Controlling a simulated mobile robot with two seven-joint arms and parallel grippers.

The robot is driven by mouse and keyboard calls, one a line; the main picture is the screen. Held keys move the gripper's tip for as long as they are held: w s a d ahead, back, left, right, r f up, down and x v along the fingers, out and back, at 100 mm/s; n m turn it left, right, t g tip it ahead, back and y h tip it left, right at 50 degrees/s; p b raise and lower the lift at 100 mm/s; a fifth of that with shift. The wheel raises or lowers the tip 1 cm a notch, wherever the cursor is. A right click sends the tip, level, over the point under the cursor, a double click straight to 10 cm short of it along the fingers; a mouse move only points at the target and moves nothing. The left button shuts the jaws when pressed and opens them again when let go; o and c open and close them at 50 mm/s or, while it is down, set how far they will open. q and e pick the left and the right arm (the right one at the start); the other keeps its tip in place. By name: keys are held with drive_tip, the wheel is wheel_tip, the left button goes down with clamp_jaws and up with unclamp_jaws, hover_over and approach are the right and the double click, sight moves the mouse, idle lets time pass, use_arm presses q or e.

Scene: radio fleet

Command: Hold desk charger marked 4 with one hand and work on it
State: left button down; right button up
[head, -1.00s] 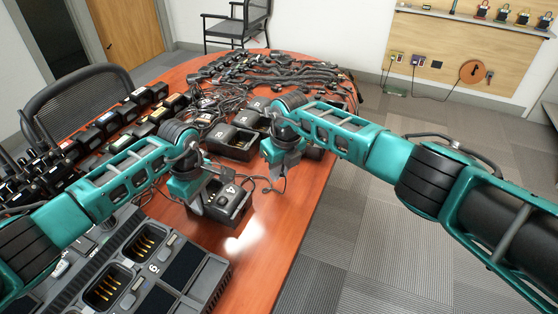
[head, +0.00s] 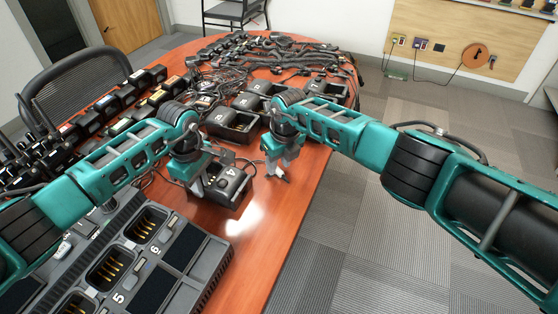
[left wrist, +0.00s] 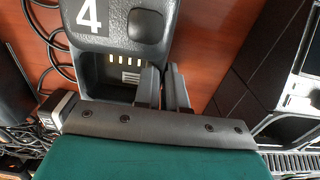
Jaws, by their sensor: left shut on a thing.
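The black desk charger marked 4 (head: 232,180) stands on the red-brown table, in front of the other chargers. My left gripper (head: 200,186) is at its left side.
A large multi-bay charger (head: 165,262) stands at the front left. More desk chargers (head: 235,122) stand behind, with cables (head: 285,55) beyond. Radios and batteries (head: 95,120) line the left side. The table is bare in front of and to the right of charger 4.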

drive_tip(key=shift+o, duration=0.4)
drive_tip(key=shift+r, duration=0.5)
wheel_tip(320, 180, up, 11)
drive_tip(key=s+d, duration=0.1)
drive_tip(key=shift+s+d, duration=0.15)
drive_tip(key=shift+s, duration=0.15)
use_arm(q)
drive_tip(key=c, duration=1.1)
unclamp_jaws()
use_arm(e)
drive_tip(key=shift+f, duration=0.1)
